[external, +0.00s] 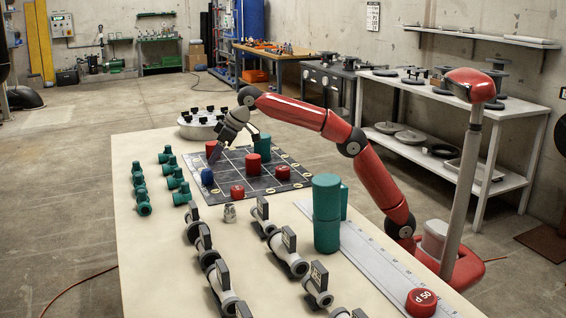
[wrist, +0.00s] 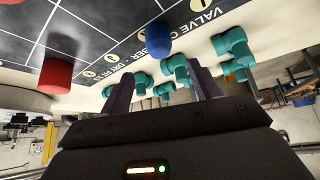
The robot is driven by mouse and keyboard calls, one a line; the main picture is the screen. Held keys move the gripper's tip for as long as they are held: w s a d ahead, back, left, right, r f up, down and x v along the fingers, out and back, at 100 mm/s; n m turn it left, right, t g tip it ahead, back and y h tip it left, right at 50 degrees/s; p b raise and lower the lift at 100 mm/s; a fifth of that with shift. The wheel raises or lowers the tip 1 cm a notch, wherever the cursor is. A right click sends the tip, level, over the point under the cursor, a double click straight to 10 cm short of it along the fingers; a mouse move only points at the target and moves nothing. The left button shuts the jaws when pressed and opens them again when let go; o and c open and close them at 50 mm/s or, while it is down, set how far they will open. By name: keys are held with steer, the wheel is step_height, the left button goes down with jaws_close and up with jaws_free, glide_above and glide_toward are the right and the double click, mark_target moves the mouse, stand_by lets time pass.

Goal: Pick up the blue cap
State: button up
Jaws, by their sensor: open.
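The blue cap (external: 207,176) stands on the dark gridded mat near its left edge. It also shows in the wrist view (wrist: 158,38), beyond my fingertips and roughly midway between them. My gripper (external: 233,149) is open and empty, above the mat. In the external view one finger slants down just above the blue cap; I cannot tell the exact gap. In the wrist view both dark fingers of my gripper (wrist: 161,82) stand apart with nothing between them.
Red caps stand on the mat (external: 222,181), one (external: 253,164) near its middle. A teal cylinder (external: 262,146) stands at its back right. Teal fittings (external: 166,154) line the left of the table, grey valves (external: 287,252) the front. A tall teal pipe (external: 327,213) stands at right.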

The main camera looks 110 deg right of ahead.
mark_target(210, 174)
steer(key=x, duration=0.2)
steer(key=s+b+x, duration=0.1)
steer(key=x, duration=0.2)
steer(key=f+b+x, duration=0.1)
steer(key=x, duration=0.1)
steer(key=shift+a+f, duration=0.3)
steer(key=shift+c, duration=0.4)
steer(key=c, duration=1)
